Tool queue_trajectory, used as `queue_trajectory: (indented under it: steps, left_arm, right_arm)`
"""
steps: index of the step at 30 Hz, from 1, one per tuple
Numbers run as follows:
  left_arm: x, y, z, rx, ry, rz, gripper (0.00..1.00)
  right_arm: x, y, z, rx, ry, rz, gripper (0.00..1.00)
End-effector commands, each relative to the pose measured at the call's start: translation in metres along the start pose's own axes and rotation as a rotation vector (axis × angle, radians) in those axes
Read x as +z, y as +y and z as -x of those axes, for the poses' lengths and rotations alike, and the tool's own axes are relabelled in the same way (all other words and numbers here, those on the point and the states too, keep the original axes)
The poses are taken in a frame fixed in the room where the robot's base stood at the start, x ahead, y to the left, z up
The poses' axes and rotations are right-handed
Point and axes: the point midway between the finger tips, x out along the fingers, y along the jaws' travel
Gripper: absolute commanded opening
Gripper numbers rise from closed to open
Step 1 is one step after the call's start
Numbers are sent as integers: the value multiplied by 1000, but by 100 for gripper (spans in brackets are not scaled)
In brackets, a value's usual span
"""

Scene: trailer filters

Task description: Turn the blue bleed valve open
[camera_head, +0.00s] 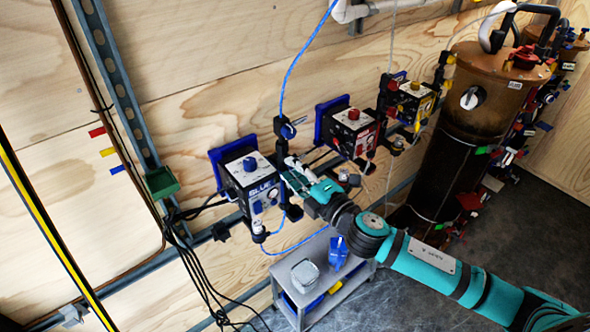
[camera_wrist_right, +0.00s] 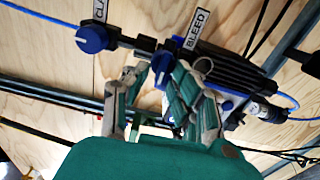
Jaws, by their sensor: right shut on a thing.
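The blue bleed valve (camera_wrist_right: 162,66) shows in the right wrist view beside a white label reading BLEED (camera_wrist_right: 197,27). My right gripper (camera_wrist_right: 155,78) has its fingers on both sides of this valve and is shut on it. In the head view my right gripper (camera_head: 292,166) reaches in from the right to the right side of the blue filter unit (camera_head: 250,180). It hides the bleed valve there. The handle's exact angle is hard to tell. My left gripper is not in view.
A second blue knob (camera_wrist_right: 92,39) sits close by on the same fitting, next to a partly cut-off label. A red-marked unit (camera_head: 355,130) and a yellow-marked unit (camera_head: 412,100) stand further right. Blue tubing (camera_head: 292,68) hangs near my gripper. A small grey table (camera_head: 310,300) stands below.

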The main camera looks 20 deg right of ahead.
Motion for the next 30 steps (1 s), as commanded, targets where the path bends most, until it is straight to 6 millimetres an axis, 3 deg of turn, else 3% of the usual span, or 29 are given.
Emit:
queue_trajectory:
  steps: [10, 11, 15, 24, 30]
  left_arm:
    - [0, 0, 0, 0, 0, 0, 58]
    - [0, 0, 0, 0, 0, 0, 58]
    - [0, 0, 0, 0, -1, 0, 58]
    - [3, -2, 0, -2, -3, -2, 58]
    - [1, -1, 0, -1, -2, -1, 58]
  right_arm:
    - [0, 0, 0, 1, 0, 3, 0]
    - [0, 0, 0, 1, 0, 3, 27]
    - [0, 0, 0, 1, 0, 2, 43]
    - [0, 0, 3, -1, 0, 1, 43]
    - [0, -2, 28, -4, 0, -1, 43]
